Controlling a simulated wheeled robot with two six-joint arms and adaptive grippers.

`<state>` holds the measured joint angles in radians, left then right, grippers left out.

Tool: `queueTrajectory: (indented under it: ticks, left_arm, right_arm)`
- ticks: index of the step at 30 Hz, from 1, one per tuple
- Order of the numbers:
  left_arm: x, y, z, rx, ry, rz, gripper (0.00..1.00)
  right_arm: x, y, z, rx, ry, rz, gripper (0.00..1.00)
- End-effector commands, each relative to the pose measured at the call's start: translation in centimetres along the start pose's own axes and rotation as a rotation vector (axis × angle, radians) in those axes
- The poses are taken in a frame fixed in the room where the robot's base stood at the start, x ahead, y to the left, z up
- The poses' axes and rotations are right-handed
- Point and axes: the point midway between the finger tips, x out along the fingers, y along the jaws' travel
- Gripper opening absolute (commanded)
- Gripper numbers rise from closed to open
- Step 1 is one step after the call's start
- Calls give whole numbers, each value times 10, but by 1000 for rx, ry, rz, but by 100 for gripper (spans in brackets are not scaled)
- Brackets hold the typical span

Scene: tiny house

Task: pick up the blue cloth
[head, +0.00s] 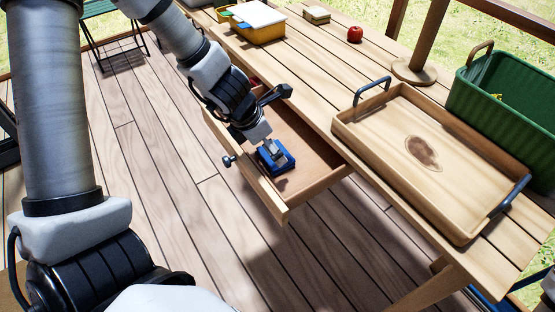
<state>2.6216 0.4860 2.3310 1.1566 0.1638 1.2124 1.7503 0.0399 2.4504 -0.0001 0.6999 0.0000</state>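The blue cloth (284,164) is a small, folded-looking bundle on the floor of an open wooden drawer (312,186), near its front. My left gripper (270,150) points down into the drawer, with its grey fingertips at the cloth and overlapping it in the head view. The fingertips are small and partly hidden, so I cannot tell whether they are open or shut on the cloth. The cloth appears to rest low in the drawer. My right gripper is out of view.
The drawer has a blue knob (228,161). On the table above are a wooden tray (398,153) with dark handles, a green basket (508,98), a red apple (355,34), a wooden stand (414,72) and a yellow box (262,34). The plank floor before the drawer is clear.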

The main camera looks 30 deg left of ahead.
Motion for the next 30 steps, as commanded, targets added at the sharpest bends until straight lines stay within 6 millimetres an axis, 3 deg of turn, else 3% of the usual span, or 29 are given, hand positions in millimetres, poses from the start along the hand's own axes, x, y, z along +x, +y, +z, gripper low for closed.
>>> queueTrajectory:
  ticks: [1, 3, 11, 13, 14, 25, 30]
  left_arm:
    - [19, 0, -3, 4, 2, 1, 100]
    - [30, 0, -3, 3, 2, 2, 100]
    - [29, 0, 1, 3, 1, 0, 100]
    - [29, 0, 0, 3, 1, 0, 75]
    - [29, 0, 0, 3, 1, 0, 69]
    - [28, 1, 1, 4, 2, 0, 69]
    - [20, 5, 6, 6, 2, -2, 69]
  right_arm:
    - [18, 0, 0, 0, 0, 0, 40]
    - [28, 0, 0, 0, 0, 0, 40]
    - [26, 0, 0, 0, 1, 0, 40]
    - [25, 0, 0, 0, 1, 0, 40]
    - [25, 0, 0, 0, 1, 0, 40]
    - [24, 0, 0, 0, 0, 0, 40]
    - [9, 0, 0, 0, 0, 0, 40]
